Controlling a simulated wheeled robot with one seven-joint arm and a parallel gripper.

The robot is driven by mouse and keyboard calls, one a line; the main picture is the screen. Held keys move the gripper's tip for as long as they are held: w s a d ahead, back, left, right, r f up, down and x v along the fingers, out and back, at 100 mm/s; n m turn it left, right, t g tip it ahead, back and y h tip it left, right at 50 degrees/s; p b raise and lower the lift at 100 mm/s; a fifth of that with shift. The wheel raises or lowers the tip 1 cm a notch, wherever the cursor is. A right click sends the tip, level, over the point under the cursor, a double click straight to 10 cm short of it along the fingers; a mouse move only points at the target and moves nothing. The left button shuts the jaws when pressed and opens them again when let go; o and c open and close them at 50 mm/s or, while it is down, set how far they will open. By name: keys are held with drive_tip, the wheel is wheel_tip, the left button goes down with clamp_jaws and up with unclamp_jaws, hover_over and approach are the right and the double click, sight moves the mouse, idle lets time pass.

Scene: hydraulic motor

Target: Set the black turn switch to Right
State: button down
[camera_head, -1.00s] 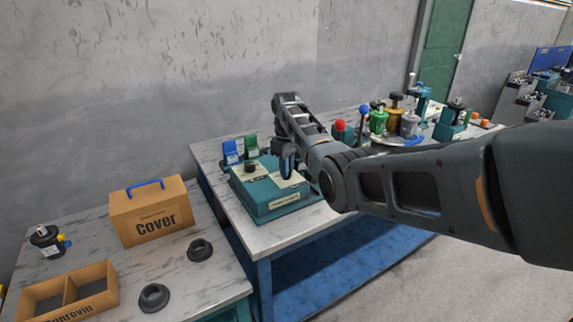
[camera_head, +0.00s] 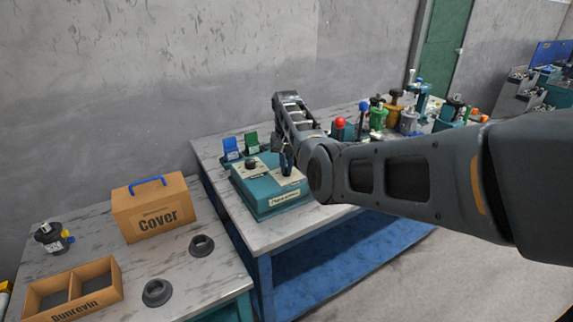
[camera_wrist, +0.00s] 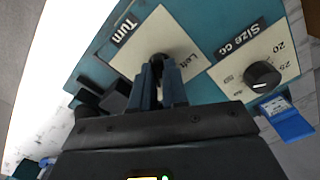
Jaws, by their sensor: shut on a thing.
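The teal control box (camera_head: 262,197) stands on the marble-topped table. In the wrist view its cream "Turn" plate (camera_wrist: 136,42) shows the word "Left" beside my gripper. My gripper (camera_wrist: 160,68) points down at this plate, its two fingers close together around the black turn switch (camera_wrist: 158,57). Most of the switch is hidden between the fingertips, so its setting cannot be read. In the head view my gripper (camera_head: 287,163) is over the right part of the box's top.
A black "Size cc" knob (camera_wrist: 262,76) sits beside the Turn plate. Blue (camera_head: 230,149) and green (camera_head: 251,142) parts stand behind the box. Levers and motor parts (camera_head: 378,117) crowd the table to the right. A Cover box (camera_head: 155,210) stands on the left table.

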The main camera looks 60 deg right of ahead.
sight(287, 168)
drive_tip(key=shift+w+r+m, duration=0.1)
drive_tip(key=shift+m, duration=1)
drive_tip(key=c, duration=1.1)
unclamp_jaws()
drive_tip(key=shift+c, duration=0.2)
wheel_tip(287, 168, up, 8)
drive_tip(key=shift+f+b, duration=0.15)
drive_tip(key=shift+b, duration=0.25)
